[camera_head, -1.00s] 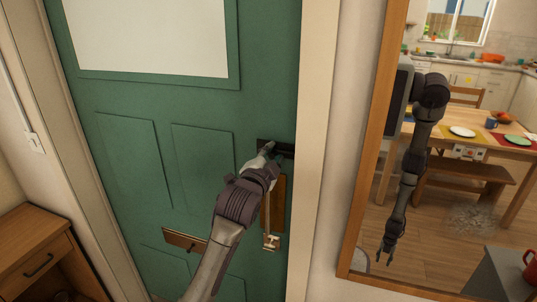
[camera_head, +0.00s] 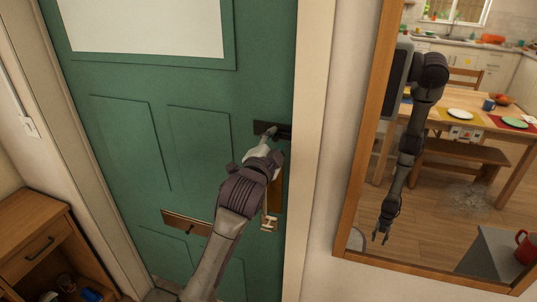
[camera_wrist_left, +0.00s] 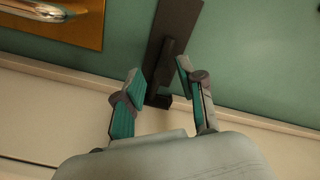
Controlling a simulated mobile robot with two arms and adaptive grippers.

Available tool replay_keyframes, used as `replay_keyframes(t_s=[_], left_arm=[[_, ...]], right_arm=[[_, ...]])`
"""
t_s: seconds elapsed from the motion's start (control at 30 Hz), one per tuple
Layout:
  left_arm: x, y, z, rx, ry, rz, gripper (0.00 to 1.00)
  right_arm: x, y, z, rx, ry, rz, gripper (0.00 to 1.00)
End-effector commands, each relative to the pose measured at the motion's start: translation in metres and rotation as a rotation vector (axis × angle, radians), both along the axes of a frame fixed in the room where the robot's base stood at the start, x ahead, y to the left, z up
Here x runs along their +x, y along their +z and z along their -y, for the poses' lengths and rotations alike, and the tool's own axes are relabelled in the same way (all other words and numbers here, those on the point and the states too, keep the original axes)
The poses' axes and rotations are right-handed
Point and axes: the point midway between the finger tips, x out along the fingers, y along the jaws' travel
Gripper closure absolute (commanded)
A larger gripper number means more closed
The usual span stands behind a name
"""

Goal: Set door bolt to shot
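The door bolt (camera_head: 284,133) is a dark bar on a dark plate at the right edge of the green door (camera_head: 140,140). In the left wrist view the dark bolt (camera_wrist_left: 168,62) runs from the top toward the cream door frame. My left gripper (camera_head: 270,134) is at the bolt. In the left wrist view my left gripper (camera_wrist_left: 160,78) is open, one finger on each side of the bolt's dark knob. I cannot tell whether a finger touches it. A robot arm with an open gripper (camera_head: 381,236) shows in the mirror; it looks like my right one.
A wood-framed mirror (camera_head: 349,215) is right of the door, reflecting a table and kitchen. A brass letter plate (camera_head: 186,223) and a brass lock plate (camera_wrist_left: 75,20) are on the door. A wooden cabinet (camera_head: 35,235) stands at the left.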

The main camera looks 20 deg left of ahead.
Motion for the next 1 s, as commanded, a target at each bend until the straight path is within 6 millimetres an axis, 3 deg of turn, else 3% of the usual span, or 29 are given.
replay_keyframes(t_s=[0.2,0.43,0.6,1.0], left_arm=[[-0.05,-0.001,0.0,-0.001,-0.003,-0.001,0.61],[-0.087,-0.001,0.0,-0.002,-0.003,-0.001,0.61],[-0.098,-0.001,-0.001,-0.002,-0.004,-0.002,0.61],[-0.098,0.0,-0.001,-0.003,-0.004,-0.002,0.61]], right_arm=[[0.0,0.0,0.0,0.0,0.0,0.0,0.6],[0.0,0.0,0.0,-0.001,0.0,0.0,0.6],[0.0,0.0,0.0,-0.001,0.0,0.0,0.6],[0.0,0.0,0.0,-0.001,0.0,0.0,0.6]])
